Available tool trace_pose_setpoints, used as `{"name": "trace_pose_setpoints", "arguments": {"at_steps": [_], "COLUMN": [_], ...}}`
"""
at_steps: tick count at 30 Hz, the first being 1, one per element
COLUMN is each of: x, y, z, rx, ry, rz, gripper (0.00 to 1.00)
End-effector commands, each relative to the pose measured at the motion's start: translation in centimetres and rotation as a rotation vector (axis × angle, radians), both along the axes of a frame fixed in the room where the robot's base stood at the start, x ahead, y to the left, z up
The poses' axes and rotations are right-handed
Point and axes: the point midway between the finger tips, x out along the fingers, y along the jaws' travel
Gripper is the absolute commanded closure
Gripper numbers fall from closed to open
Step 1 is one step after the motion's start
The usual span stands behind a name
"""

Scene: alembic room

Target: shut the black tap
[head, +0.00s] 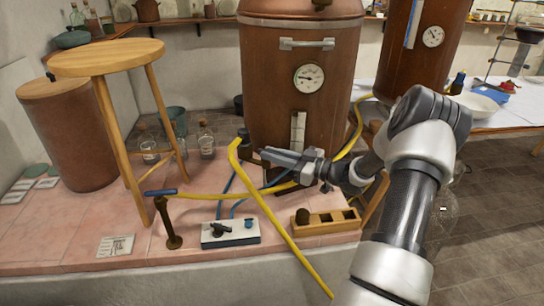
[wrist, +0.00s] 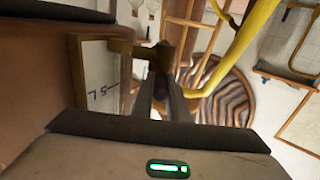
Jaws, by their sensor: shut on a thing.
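The copper boiler (head: 290,60) stands at the back, with a round gauge and a white level scale (head: 298,130) on its front. My gripper (head: 264,153) reaches leftward in front of the boiler's lower part. In the wrist view, my gripper (wrist: 165,98) has its fingers close together on the dark handle of the black tap (wrist: 158,80), beside a brown metal fitting (wrist: 150,53). The fingers hide most of the handle, and its angle is hard to tell. The level scale also shows in the wrist view (wrist: 98,80), left of the fingers.
A yellow hose (head: 262,200) crosses in front of the boiler near my gripper. A white box with black and blue knobs (head: 230,238) and a wooden block (head: 325,225) sit on the pink ledge. A stool (head: 107,57) stands left; a blue-handled post (head: 170,220) stands nearby.

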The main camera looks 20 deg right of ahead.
Motion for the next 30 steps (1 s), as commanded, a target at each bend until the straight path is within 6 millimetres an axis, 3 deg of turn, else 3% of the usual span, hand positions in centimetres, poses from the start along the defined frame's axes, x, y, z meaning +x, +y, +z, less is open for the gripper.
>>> {"name": "trace_pose_setpoints", "arguments": {"at_steps": [15,16,18,30], "x": [-0.03,-0.04,-0.03,0.10], "y": [-0.07,-0.06,-0.06,-0.17], "z": [-0.14,-0.14,-0.12,0.09], "rx": [0.000,0.000,-0.001,-0.001], "ry": [0.002,0.002,0.001,-0.002], "rz": [0.023,0.023,0.023,0.013], "gripper": [1.00,0.81,0.69,0.68]}}
